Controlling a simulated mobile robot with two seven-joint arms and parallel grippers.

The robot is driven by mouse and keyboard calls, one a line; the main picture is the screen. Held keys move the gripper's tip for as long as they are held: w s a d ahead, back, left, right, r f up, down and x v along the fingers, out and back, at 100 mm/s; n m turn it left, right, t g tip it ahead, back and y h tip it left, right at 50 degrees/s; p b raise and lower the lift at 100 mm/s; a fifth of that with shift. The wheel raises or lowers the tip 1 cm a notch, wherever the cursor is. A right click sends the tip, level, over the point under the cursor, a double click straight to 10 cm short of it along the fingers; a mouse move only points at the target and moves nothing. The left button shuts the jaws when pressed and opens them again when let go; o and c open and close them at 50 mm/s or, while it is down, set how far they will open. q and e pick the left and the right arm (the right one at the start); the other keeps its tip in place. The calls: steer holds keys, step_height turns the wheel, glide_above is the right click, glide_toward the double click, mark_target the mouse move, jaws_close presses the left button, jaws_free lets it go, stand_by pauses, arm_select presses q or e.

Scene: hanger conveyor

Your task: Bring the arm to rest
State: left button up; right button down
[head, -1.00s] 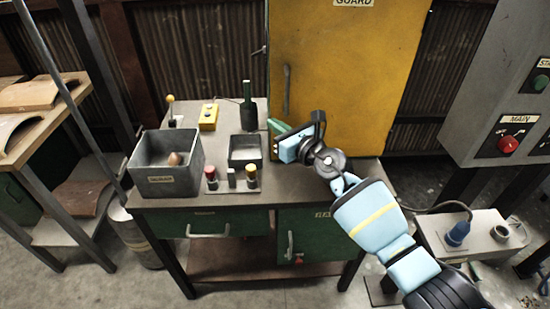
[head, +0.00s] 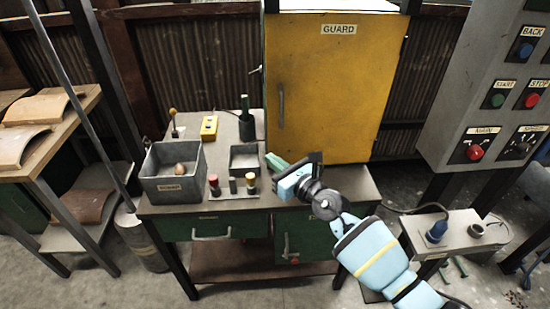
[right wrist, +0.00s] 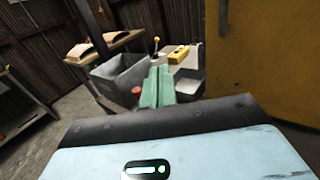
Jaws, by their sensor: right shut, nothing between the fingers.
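My right gripper (head: 275,160) is over the right part of the workbench top, in front of the yellow guard door. Its green fingers are together with nothing between them; they also show in the right wrist view (right wrist: 158,88). My right arm (head: 370,250) comes in from the lower right. In the head view the gripper is just right of a small grey tray (head: 245,172), and I cannot tell its exact height above the bench. My left gripper is not in view.
The yellow guard door (head: 330,80) is closed. The bench (head: 330,185) holds a grey bin (head: 175,190), a yellow box (head: 209,128), a dark green bottle (head: 246,122) and small red- and yellow-topped items. A control panel (head: 480,140) stands right. A side table (head: 50,140) with curved tiles stands left.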

steer(key=shift+f, duration=0.1)
steer(key=s+d+f+m+t+h, duration=0.1)
steer(key=s+d+f+m+h, duration=0.3)
steer(key=s+d+f+m, duration=0.75)
steer(key=s+d+f+m+t+h, duration=0.1)
steer(key=s+d+f+m+h, duration=0.45)
steer(key=m, duration=1.15)
steer(key=s+d+f+m+g, duration=0.2)
steer(key=s+d+f+m, duration=0.2)
steer(key=s+m, duration=0.3)
steer(key=s+d+f+m+g+h, duration=0.1)
steer(key=s+d+f+m+g, duration=0.2)
steer(key=s, duration=1.3)
step_height(320, 180, down, 3)
steer(key=d+m, duration=0.2)
steer(key=m, duration=0.2)
steer(key=shift+s+m+g, duration=0.15)
steer(key=shift+m+g, duration=0.15)
steer(key=shift+m, duration=0.05)
steer(key=shift+f+h, duration=0.1)
steer(key=shift+h, duration=0.15)
